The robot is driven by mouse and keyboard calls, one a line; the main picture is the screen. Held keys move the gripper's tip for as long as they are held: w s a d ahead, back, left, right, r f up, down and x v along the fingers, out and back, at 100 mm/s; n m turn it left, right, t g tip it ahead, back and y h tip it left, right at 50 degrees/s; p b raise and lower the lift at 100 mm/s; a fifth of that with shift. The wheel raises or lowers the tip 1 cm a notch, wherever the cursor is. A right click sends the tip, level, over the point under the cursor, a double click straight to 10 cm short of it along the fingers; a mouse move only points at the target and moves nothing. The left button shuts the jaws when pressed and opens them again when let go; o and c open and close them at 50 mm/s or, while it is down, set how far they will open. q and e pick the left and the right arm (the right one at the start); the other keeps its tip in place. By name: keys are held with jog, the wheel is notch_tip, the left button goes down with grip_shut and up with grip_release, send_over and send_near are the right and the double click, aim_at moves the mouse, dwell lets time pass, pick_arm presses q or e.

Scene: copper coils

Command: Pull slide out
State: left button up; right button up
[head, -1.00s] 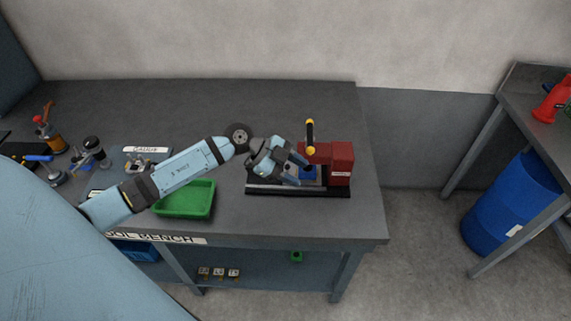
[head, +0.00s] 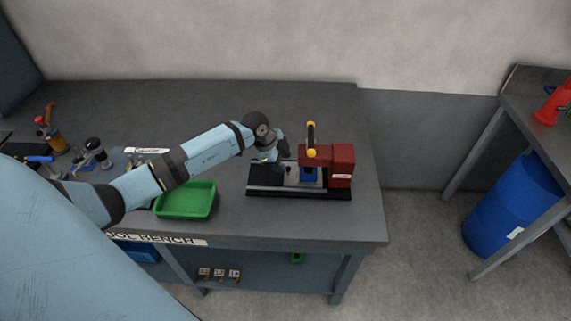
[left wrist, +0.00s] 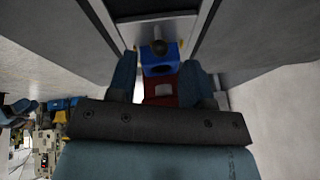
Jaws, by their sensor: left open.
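The slide (head: 298,185) is a light grey plate in the black-based red fixture (head: 340,160), with a blue block (head: 309,175) on it at the red head. A dark round knob (left wrist: 159,47) shows in front of the blue block in the left wrist view (left wrist: 160,65). My right gripper is not in view.
Tools stand at the far left. The bench behind the fixture is clear.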

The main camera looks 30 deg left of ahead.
pick_arm(q)
jog(key=shift+x, duration=1.5)
jog(key=shift+c, duration=0.4)
grip_shut()
jog(key=shift+a, duration=0.25)
jog(key=s+a, duration=0.1)
jog(key=a, duration=0.1)
jog(key=s+a+p, duration=0.1)
jog(key=s+a, duration=0.1)
jog(key=s+a+p, duration=0.1)
jog(key=shift+s+a+r, duration=0.15)
jog(key=shift+a+r, duration=0.15)
jog(key=shift+a, duration=0.1)
jog(key=a, duration=0.1)
jog(key=s+a, duration=0.1)
jog(key=a+p, duration=0.1)
jog(key=shift+s+f, duration=0.25)
jog(key=shift+s, duration=0.05)
jog(key=shift+s+a, duration=0.2)
jog(key=shift+a, duration=0.2)
jog(key=shift+f, duration=0.1)
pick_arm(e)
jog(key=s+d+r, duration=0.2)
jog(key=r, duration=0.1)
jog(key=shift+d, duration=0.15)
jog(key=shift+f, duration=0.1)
